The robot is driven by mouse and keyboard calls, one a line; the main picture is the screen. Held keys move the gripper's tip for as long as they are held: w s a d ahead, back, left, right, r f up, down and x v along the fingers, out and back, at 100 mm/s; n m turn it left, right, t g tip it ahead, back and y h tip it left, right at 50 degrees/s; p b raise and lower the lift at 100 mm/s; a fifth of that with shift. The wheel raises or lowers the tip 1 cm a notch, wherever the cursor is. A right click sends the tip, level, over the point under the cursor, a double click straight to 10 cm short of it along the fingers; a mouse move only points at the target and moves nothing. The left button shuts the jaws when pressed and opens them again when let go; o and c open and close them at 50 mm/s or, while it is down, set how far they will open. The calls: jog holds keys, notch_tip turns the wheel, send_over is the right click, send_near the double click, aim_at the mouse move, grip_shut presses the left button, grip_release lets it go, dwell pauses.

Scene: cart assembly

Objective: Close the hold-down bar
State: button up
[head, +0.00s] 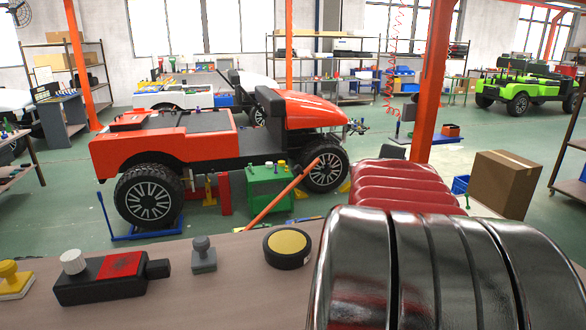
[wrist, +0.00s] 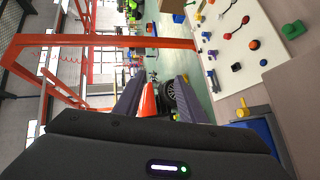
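I cannot make out the hold-down bar for certain in either view. In the head view a slanted orange-red bar (head: 284,198) leans up in front of the red car (head: 190,145), beside a green box (head: 270,188); I cannot tell if it is the bar. My gripper (wrist: 158,88) shows in the wrist view, turned on its side. Its two ribbed dark fingers stand apart with nothing held between them. Part of the red car and a wheel show far off in the gap. The gripper is not visible in the head view.
The bench (head: 220,292) in front carries a black-and-red device (head: 110,278), a grey knob (head: 203,256), a yellow-topped disc (head: 287,246) and a yellow stamp (head: 13,280). Large ribbed chrome and red shapes block the lower right. A cardboard box (head: 502,183) and orange post (head: 431,85) stand behind.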

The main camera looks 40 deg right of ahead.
jog(key=w+a+m+t+y, duration=0.4)
jog(key=w+a+m, duration=0.3)
jog(key=m, duration=1)
jog(key=w+a+f+m+t+y, duration=0.1)
jog(key=w+a+m+t+y, duration=0.3)
jog(key=m, duration=1.3)
jog(key=shift+w+a+t, duration=0.9)
jog(key=shift+w+a, duration=1.4)
jog(key=shift+w, duration=0.3)
jog(key=shift+f, duration=0.15)
jog(key=x, duration=1.3)
jog(key=shift+w+f, duration=0.2)
jog(key=shift+w, duration=0.15)
jog(key=shift+c, duration=0.2)
